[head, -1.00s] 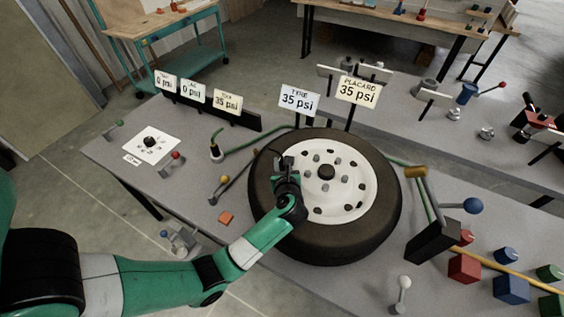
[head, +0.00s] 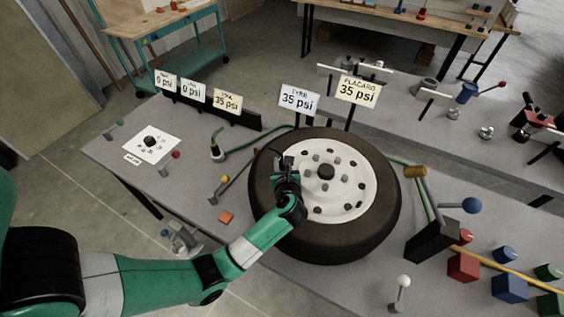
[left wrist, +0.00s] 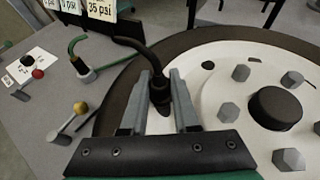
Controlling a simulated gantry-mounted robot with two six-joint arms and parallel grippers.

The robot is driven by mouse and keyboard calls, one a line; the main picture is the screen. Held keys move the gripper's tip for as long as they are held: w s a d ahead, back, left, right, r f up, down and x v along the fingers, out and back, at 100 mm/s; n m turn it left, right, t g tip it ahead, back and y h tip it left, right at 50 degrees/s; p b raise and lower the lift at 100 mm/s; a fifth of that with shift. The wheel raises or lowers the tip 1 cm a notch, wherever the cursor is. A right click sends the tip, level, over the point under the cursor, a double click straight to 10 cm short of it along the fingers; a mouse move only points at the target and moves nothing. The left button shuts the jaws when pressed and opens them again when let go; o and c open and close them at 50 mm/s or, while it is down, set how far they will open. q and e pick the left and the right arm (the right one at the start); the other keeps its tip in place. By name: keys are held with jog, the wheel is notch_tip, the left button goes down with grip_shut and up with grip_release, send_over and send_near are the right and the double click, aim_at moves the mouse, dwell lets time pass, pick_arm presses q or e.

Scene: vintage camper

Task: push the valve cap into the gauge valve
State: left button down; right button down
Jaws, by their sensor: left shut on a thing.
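My left gripper (head: 283,163) is over the left part of the wheel's white rim (head: 345,165). In the left wrist view its two grey fingers (left wrist: 160,102) are closed around a black cylindrical fitting (left wrist: 159,92). A dark bent hose (left wrist: 135,45) runs from the upper left down to this fitting. The fitting's lower end is just above or at the rim; I cannot tell whether it touches. I cannot make out a separate valve cap, nor tell which part is the gauge valve. My right gripper is not in view.
The black tyre (head: 268,200) lies flat on the grey bench. A green hose and fitting (head: 216,152), a yellow-knobbed lever (head: 224,180), a red-knobbed lever (head: 174,156) and an orange block (head: 226,217) lie left of it.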

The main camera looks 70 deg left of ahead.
pick_arm(q)
jog(key=shift+f+b, duration=0.4)
jog(key=shift+f, duration=0.15)
jog(key=c, duration=0.6)
grip_release()
jog(key=p+v, duration=0.2)
jog(key=v, duration=0.8)
jog(key=shift+d+r, duration=0.1)
jog(key=shift+d, duration=0.1)
jog(key=shift+s+d+r, duration=0.2)
jog(key=shift+d, duration=0.35)
